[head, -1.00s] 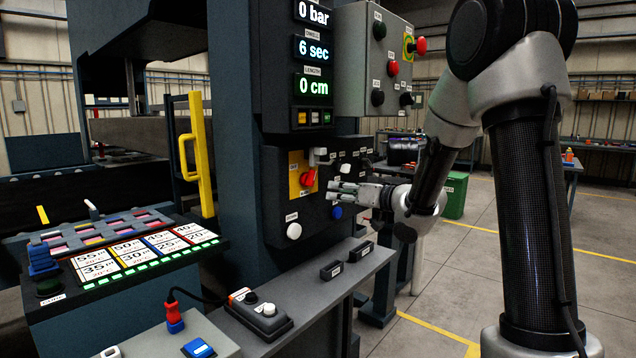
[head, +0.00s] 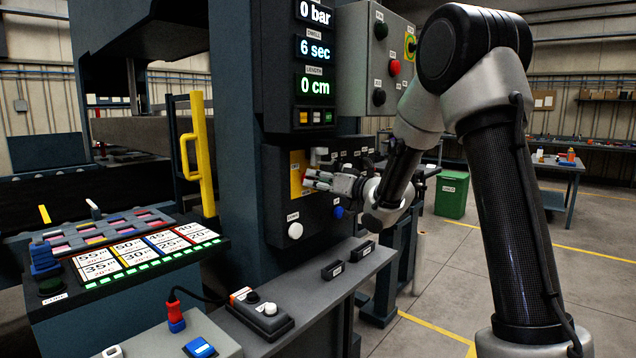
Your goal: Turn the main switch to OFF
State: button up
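The main switch is a red rotary handle (head: 308,179) on a yellow plate (head: 295,172), on the dark control panel in the head view. My gripper (head: 318,180) is right in front of the switch and covers most of it. Its fingertips are at or very close to the red handle. I cannot tell whether they touch it or how far apart they are. The handle's position and its labels are hidden or too small to read.
A white knob (head: 295,230) and a blue button (head: 338,212) sit low on the same panel. A grey control box (head: 377,60) hangs above on the right. A grey shelf (head: 318,290) with a small button box (head: 262,312) runs below.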

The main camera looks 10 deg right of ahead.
grip_shut()
jog(key=shift+n, duration=0.4)
jog(key=n, duration=1.2)
jog(key=shift+n, duration=0.4)
jog(key=shift+o, duration=0.4)
grip_release()
jog(key=shift+s, duration=0.1)
